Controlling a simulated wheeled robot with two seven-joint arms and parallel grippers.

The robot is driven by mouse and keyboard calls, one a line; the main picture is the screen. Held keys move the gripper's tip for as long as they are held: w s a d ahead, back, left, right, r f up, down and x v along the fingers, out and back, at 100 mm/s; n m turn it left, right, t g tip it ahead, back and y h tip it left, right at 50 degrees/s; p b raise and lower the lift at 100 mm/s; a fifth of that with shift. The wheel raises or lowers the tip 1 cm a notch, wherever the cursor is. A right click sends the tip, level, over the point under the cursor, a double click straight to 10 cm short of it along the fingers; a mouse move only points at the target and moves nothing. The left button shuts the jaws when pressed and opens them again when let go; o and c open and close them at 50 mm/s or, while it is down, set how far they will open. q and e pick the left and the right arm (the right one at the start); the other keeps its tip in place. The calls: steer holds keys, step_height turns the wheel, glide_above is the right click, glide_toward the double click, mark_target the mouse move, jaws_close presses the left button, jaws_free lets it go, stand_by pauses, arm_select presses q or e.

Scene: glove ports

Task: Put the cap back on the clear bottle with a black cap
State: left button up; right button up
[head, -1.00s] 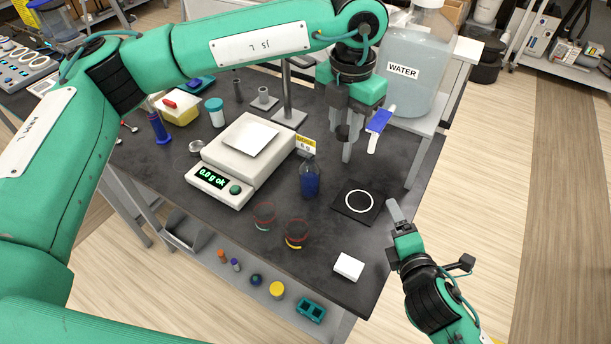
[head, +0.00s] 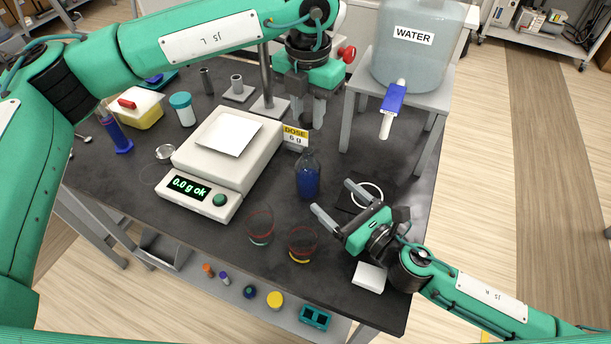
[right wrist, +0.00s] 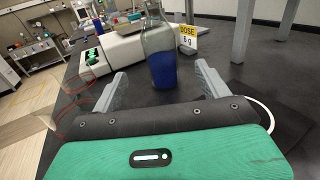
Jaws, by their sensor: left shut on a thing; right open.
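The clear bottle (head: 308,180) stands upright on the dark bench, with blue contents in its lower part. No cap shows on its neck. It also shows in the right wrist view (right wrist: 162,62), beyond and between my right fingers. My left gripper (head: 304,118) points down above and behind the bottle. It is shut on a small dark thing that looks like the black cap, mostly hidden between the fingers now. My right gripper (head: 331,195) is open and low over the bench, its fingers aimed at the bottle and apart from it.
A scale (head: 222,160) stands left of the bottle, with a dose sign (head: 295,137) behind. Two glass dishes (head: 260,226) (head: 302,243) sit in front. A dark mat with a white ring (head: 352,199), a white block (head: 370,277) and a water tank (head: 415,55) are to the right.

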steer(key=x, duration=1.2)
steer(key=c, duration=1.5)
arm_select(q)
glide_above(307, 150)
steer(key=shift+f, duration=2.5)
arm_select(e)
steer(key=shift+o, duration=0.2)
arm_select(q)
steer(key=shift+f, duration=0.1)
steer(key=shift+d+f, duration=0.1)
steer(key=shift+f, duration=0.65)
steer(key=shift+f, duration=0.6)
